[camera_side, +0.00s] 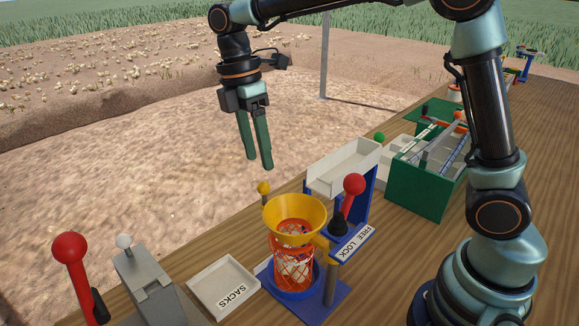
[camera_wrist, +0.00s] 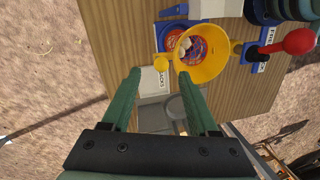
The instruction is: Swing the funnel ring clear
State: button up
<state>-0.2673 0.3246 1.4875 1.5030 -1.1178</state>
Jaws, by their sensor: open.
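The yellow funnel ring (camera_side: 296,214) sits over an orange net sack (camera_side: 293,250) that stands in a blue round base. A small yellow knob (camera_side: 264,188) sticks up at the ring's far left side. In the wrist view the ring (camera_wrist: 222,62) is at upper middle, with the yellow knob (camera_wrist: 162,64) to its left and pale pieces visible inside. My gripper (camera_side: 258,165) is open and empty, above and behind the ring in the side view. In the wrist view its fingers (camera_wrist: 158,85) are spread, the knob showing beyond and between their tips. Nothing touches the ring.
A red-knobbed lever (camera_side: 354,186) stands at the FREE/LOCK plate (camera_side: 352,243), right of the ring. A white chute (camera_side: 343,167) and green box (camera_side: 420,184) lie behind. A SACKS tray (camera_side: 223,288), grey device (camera_side: 147,285) and large red-knobbed lever (camera_side: 72,255) are at left.

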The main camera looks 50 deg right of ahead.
aim_at(263, 182)
jog(key=f, duration=0.2)
jog(key=s+f, duration=0.1)
jog(key=f, duration=0.2)
jog(key=shift+a+f, duration=0.15)
jog(key=shift+f, duration=0.15)
grip_shut()
jog(key=shift+w+r, duration=0.1)
jog(key=shift+r, duration=0.05)
dwell(1.1)
